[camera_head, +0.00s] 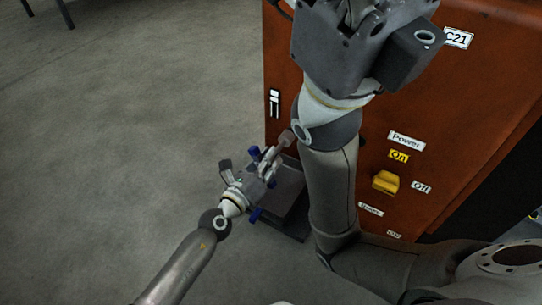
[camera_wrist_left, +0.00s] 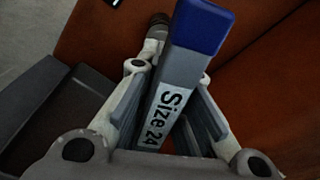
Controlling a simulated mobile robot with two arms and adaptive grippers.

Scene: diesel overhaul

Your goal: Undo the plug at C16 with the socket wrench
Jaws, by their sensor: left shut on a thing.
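My left gripper (camera_head: 266,165) is shut on a grey socket wrench with a blue end (camera_wrist_left: 199,26) and a label reading Size 24. In the left wrist view the wrench's flat grey bar (camera_wrist_left: 178,78) lies between the two finger pads. A metal cylindrical part (camera_wrist_left: 156,32) shows behind it; I cannot tell whether it is the wrench's socket. In the head view the held wrench is small and partly hidden by the gripper. The upper arm, my right one, reaches the top edge; its fingers (camera_head: 355,8) cannot be made out. No plug or C16 label is readable.
The floor (camera_head: 120,130) at left is clear.

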